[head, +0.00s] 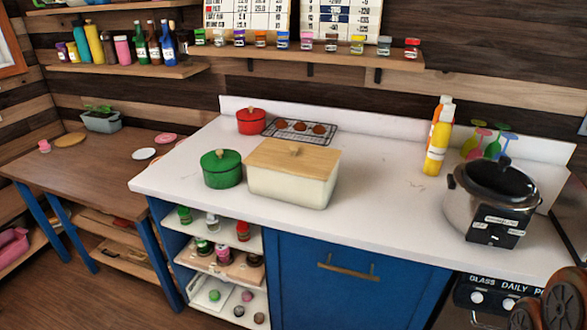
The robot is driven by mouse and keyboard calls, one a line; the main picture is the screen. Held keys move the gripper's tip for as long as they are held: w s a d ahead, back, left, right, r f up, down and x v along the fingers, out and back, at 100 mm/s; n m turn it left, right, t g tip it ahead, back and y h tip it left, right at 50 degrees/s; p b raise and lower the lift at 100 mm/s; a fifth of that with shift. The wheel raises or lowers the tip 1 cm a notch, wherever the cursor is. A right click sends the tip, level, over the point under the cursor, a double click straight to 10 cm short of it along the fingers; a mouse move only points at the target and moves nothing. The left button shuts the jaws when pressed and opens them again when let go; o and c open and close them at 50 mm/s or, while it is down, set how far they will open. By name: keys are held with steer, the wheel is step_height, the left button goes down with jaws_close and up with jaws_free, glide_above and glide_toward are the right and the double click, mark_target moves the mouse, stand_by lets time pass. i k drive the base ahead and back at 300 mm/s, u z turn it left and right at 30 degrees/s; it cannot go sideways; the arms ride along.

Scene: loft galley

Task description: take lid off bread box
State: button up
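The bread box (287,187) is a cream rectangular box on the white counter, near the counter's left part. Its lid (316,161) is a flat light-wood board that lies on top and covers the box. A small round wooden knob (296,150) stands at the middle of the lid. My gripper is not in this view.
A green lidded pot (221,170) stands close to the box's left side. A red pot (251,121) and a rack with several brown buns (300,129) are behind it. Bare counter (375,195) lies to the right, before the bottles (438,145) and slow cooker (488,205).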

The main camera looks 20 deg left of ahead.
mark_target(317, 163)
steer(key=u, duration=0.5)
steer(key=k, duration=0.6)
steer(key=u, duration=1.1)
steer(key=i, duration=1.2)
steer(key=u, duration=0.25)
